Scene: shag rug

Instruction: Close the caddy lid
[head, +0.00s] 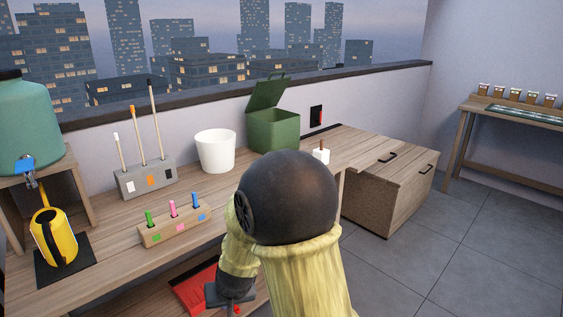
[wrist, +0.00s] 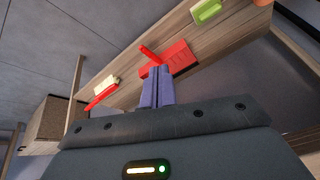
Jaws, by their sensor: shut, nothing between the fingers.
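The green caddy (head: 272,132) stands at the back of the wooden counter, against the wall. Its lid (head: 268,92) is open, tilted up, with a handle on its upper edge. My gripper (head: 235,302) is low in the head view, in front of the counter and well away from the caddy. In the wrist view the two fingers (wrist: 157,72) are together with nothing between them. The caddy is not in the wrist view.
A white bin (head: 215,151) stands left of the caddy. A grey holder with rods (head: 147,180) and a wooden block with coloured pegs (head: 176,228) stand further left. A red item (wrist: 178,58) lies on a lower shelf near my fingers. My arm covers part of the counter.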

